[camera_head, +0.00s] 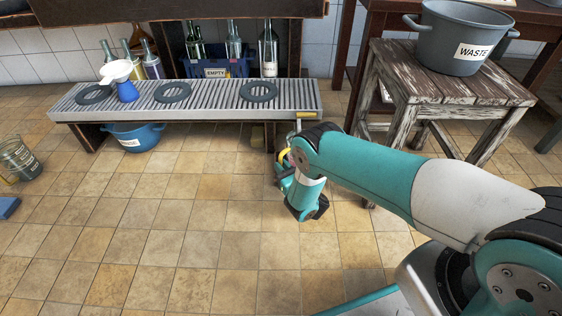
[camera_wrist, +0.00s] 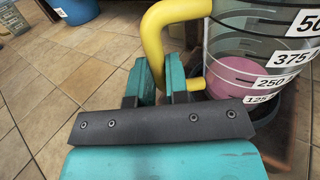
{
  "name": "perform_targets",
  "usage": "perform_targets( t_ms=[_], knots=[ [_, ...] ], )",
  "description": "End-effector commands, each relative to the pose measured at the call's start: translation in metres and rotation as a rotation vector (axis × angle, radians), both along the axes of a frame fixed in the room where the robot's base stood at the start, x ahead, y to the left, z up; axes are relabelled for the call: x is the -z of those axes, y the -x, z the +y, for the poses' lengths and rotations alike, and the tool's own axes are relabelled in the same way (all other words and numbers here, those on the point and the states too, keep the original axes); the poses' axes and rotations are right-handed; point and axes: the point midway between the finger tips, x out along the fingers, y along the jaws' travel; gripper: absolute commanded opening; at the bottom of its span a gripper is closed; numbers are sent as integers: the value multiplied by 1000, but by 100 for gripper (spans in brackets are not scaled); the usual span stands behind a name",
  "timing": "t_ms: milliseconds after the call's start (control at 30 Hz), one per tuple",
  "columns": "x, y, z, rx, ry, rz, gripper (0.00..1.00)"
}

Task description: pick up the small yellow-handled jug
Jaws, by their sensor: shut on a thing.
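The jug (camera_wrist: 262,50) is clear with black and white measure labels and something pink in its bottom. It fills the right of the wrist view, cut off by the edge. Its thick yellow handle (camera_wrist: 168,25) runs down between the teal fingers of my gripper (camera_wrist: 164,82), which is shut on it. In the head view a bit of yellow (camera_head: 284,154) shows beside my wrist; most of the jug is hidden there behind my arm. I cannot tell if the jug touches the floor.
A weathered stool (camera_head: 440,85) with a grey WASTE pot (camera_head: 462,35) stands at right.

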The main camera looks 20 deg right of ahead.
Motion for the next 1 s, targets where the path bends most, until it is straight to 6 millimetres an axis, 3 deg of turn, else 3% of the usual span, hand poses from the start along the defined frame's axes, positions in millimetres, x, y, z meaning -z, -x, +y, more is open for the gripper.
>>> perform_targets(
  t_ms=[33,567,1000],
  knots=[
    [-8,3,-1,0,2,-1,0],
    [-8,43,-12,0,1,-1,0],
    [-7,97,-27,0,2,-1,0]
  ],
)
